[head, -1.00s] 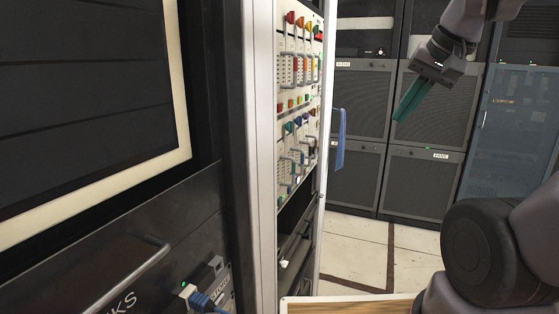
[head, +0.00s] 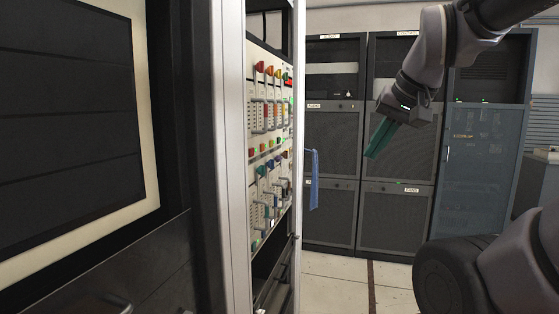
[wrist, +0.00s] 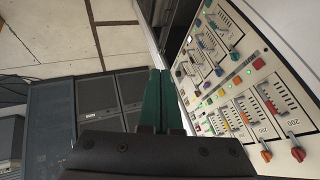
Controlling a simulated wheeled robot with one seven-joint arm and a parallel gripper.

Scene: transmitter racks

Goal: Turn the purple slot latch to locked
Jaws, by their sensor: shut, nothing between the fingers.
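My gripper (head: 374,152) is in the air to the right of the white latch panel (head: 268,143), apart from it. Its teal fingers are together and empty; they also show in the wrist view (wrist: 159,72). The panel stands in the rack at the left and is seen at a steep slant. It carries rows of coloured latches in slots with scales. In the wrist view the panel (wrist: 243,100) lies right of the fingers. A small bluish-purple latch seems to sit in its teal-blue row (wrist: 206,85), but I cannot tell its setting.
A blue cloth-like strip (head: 312,180) hangs at the rack's right edge. Dark cabinets (head: 395,215) and a blue-grey glass-fronted cabinet (head: 482,165) stand behind. The floor (head: 335,275) between is clear. A near dark rack (head: 70,110) fills the left.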

